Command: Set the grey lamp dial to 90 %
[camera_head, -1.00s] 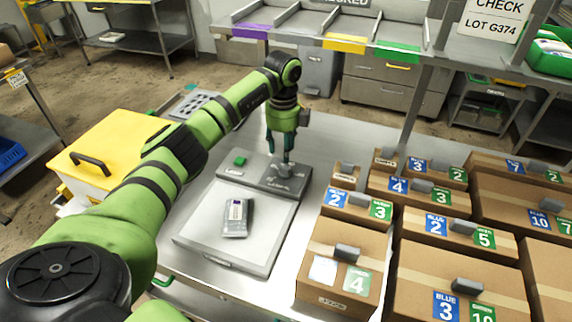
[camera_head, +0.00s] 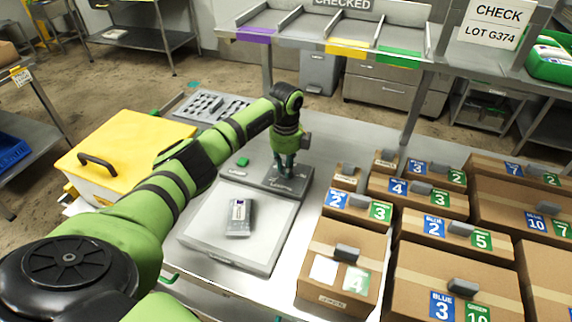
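The grey lamp dial (camera_head: 283,178) sits on the raised grey panel at the back of the light box (camera_head: 262,240), which stands on the steel table. My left gripper (camera_head: 283,170) points down at the dial, with its teal fingertips at or around it. The fingers and wrist hide most of the dial, so its setting and whether the fingers grip it cannot be told. A green button (camera_head: 242,161) is on the same panel, to the left. A small labelled pouch (camera_head: 238,218) lies on the light box's pale top. My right gripper is not in view.
Several cardboard boxes (camera_head: 340,262) with grey clips and blue and green labels stand close on the right. A yellow-lidded bin (camera_head: 125,145) is at the left. A grey tray (camera_head: 212,105) with slots lies behind. A raised shelf (camera_head: 345,50) spans the back.

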